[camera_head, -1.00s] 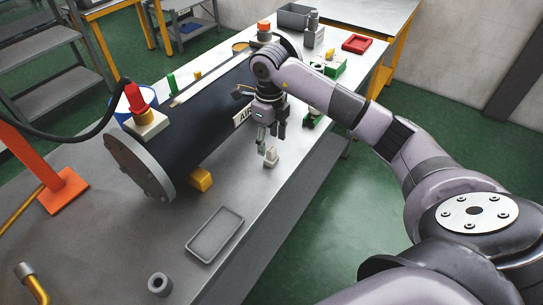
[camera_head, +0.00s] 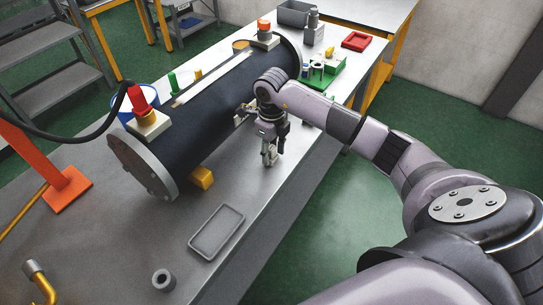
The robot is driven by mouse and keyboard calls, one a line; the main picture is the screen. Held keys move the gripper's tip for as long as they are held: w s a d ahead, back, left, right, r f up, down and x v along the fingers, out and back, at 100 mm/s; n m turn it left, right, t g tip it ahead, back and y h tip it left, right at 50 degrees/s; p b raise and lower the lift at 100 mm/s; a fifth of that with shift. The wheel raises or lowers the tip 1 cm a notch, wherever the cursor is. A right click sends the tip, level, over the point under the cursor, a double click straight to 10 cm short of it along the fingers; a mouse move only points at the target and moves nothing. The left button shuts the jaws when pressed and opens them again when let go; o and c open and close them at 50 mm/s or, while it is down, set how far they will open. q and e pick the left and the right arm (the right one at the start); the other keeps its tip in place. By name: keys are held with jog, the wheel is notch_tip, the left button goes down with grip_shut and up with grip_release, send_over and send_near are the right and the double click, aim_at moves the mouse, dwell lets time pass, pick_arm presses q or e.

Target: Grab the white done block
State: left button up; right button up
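The small white block (camera_head: 268,160) stands on the grey table, just inside its right edge. My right gripper (camera_head: 273,152) points down over it, with its fingers low and close around the block. The fingers look spread, one in front of the block and one to its right. They partly hide the block, and I cannot see firm contact. My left gripper is not in view.
A large dark flanged cylinder (camera_head: 205,120) lies behind and left of the gripper, with a yellow wedge (camera_head: 202,178) at its side. A shallow grey tray (camera_head: 217,232) and a grey ring (camera_head: 163,280) lie nearer. A green fixture (camera_head: 325,76) stands beyond.

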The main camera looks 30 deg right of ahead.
grip_shut()
dwell(0.3)
notch_tip(320, 180, up, 11)
jog(key=shift+w+r+b, duration=0.15)
jog(key=shift+r+b, duration=0.05)
jog(key=shift+b, duration=1)
notch_tip(320, 180, up, 9)
jog(key=p, duration=0.1)
send_over(271, 147)
jog(key=shift+f, duration=0.2)
